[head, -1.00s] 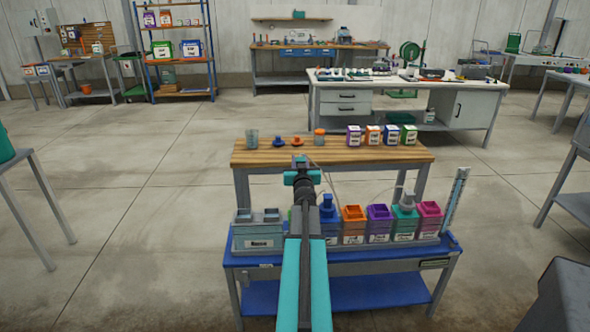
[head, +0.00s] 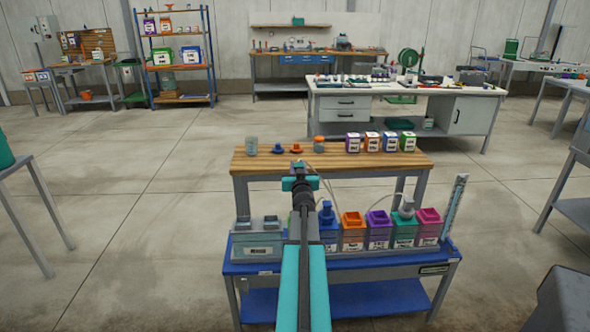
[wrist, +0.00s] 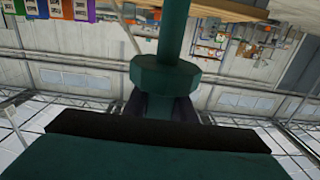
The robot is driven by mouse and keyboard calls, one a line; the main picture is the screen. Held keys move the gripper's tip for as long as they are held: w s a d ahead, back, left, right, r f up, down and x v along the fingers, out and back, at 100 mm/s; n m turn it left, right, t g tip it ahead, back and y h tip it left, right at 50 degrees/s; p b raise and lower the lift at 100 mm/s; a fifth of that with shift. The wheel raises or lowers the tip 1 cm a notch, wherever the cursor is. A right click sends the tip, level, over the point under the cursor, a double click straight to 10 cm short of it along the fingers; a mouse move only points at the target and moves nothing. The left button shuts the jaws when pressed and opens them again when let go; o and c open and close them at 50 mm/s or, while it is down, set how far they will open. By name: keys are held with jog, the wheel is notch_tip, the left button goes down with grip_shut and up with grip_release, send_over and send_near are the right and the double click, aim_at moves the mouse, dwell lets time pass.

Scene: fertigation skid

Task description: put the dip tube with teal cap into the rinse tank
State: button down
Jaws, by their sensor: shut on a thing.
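The dip tube's teal cap (wrist: 165,78) is large in the wrist view, with a teal shaft rising from it. My gripper (wrist: 160,108) has its dark fingers shut on this cap. In the head view my gripper (head: 300,182) is above the blue bench, near the rinse tank's right end. The tube's lower part cannot be made out in the head view, with my arm in front.
A row of coloured containers stands right of the tank: blue (head: 328,232), orange (head: 352,232), purple (head: 378,230), teal (head: 403,232) and pink (head: 428,227). Thin hoses arch above them. The wooden table (head: 215,160) behind holds jars and small boxes.

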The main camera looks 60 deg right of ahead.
jog(key=w+a+n+t+y, duration=0.25)
jog(key=w+a+y, duration=0.35)
jog(key=a, duration=0.6)
jog(key=w+a+n+t+y, duration=0.2)
jog(key=w+a+n+y, duration=0.15)
jog(key=w+a, duration=0.75)
jog(key=w+a+n+t+y, duration=0.3)
jog(key=w+a+n+y, duration=0.15)
jog(key=a, duration=0.95)
jog(key=s+a+f+n+g+y, duration=0.1)
jog(key=a+y, duration=0.4)
jog(key=a, duration=0.7)
jog(key=s+a+f+n+g+y, duration=0.2)
jog(key=a+f+n+g+y, duration=0.2)
jog(key=a, duration=0.9)
jog(key=s+a+f+n+g+y, duration=0.2)
jog(key=a+n+y, duration=0.4)
jog(key=a, duration=0.7)
jog(key=shift+s+a+f+g, duration=0.15)
jog(key=shift+s+g, duration=0.1)
jog(key=shift+g, duration=0.1)
